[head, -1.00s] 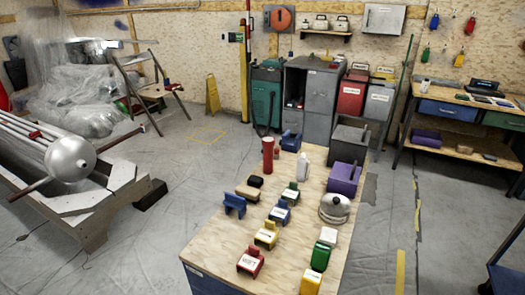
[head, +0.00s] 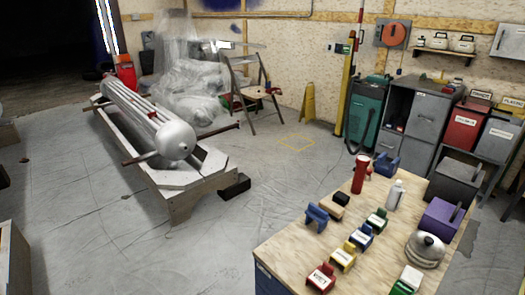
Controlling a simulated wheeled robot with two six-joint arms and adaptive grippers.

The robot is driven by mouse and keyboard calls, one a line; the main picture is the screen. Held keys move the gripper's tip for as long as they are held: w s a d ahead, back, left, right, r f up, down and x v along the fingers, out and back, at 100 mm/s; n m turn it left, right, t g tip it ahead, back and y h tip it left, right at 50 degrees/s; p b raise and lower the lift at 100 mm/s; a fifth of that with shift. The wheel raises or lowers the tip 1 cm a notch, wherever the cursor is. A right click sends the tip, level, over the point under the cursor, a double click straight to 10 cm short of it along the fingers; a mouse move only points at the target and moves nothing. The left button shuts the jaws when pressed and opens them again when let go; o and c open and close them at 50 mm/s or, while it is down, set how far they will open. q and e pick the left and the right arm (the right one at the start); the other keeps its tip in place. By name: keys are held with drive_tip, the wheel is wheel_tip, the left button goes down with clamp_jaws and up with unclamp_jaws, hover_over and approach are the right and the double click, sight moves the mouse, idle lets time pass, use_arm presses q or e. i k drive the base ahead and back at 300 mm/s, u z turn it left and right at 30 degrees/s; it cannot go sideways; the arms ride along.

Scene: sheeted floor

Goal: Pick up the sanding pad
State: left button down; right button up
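Neither of my grippers is in view. No item on the plywood-topped bench (head: 290,250) can be told for certain as the sanding pad. A small tan block (head: 330,209) lies at the bench's left side, with a small black block (head: 341,198) just behind it. A blue holder-like piece (head: 316,216) stands to the left of the tan block. Labelled red (head: 321,277), yellow (head: 343,257), blue (head: 361,237) and green (head: 376,221) pieces stand in a row.
A red cylinder (head: 360,174), white bottle (head: 395,195), purple box (head: 440,218) and metal kettle-like object (head: 425,250) also stand on the bench. A wooden cradle (head: 190,185) holds a silver tank (head: 174,140) at left. The floor (head: 140,250) between is clear.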

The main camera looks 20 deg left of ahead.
sight(341, 199)
drive_tip(key=u, duration=1.8)
drive_tip(key=k, duration=1.3)
drive_tip(key=u, duration=0.6)
drive_tip(key=i, duration=2.75)
drive_tip(key=z, duration=0.55)
drive_tip(key=i, duration=1)
drive_tip(key=z, duration=1.7)
drive_tip(key=i, duration=0.9)
drive_tip(key=z, duration=0.8)
